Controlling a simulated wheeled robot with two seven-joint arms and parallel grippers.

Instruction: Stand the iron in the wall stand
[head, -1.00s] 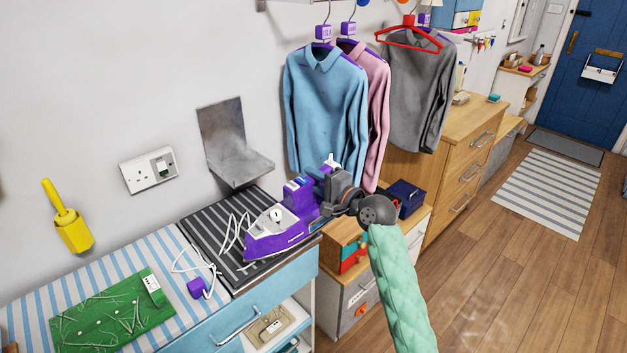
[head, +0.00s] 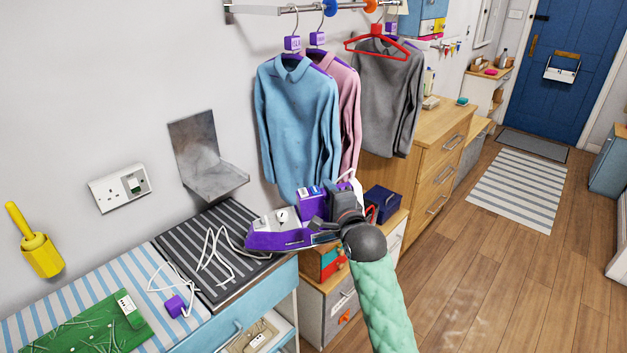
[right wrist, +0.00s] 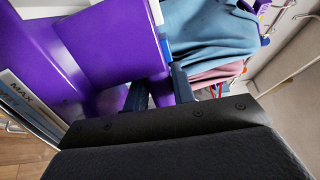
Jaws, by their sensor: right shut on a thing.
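The purple iron (head: 283,232) is in my right gripper (head: 338,203), with its pointed end to the left in the head view. It is just right of the striped ironing mat, near the counter's right end. My right gripper is shut on it; in the right wrist view the purple body of the iron (right wrist: 50,60) fills the left side and the fingers (right wrist: 160,92) are partly hidden. The grey metal wall stand (head: 207,165) is on the wall behind, left of the iron, and its shelf is empty. My left gripper is not in view.
A striped dark mat (head: 222,270) with a white cord lies on the counter below the stand. A socket (head: 120,188) and a yellow brush holder (head: 38,250) are on the wall. Shirts (head: 298,120) hang behind the iron. Drawers (head: 440,150) stand to the right.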

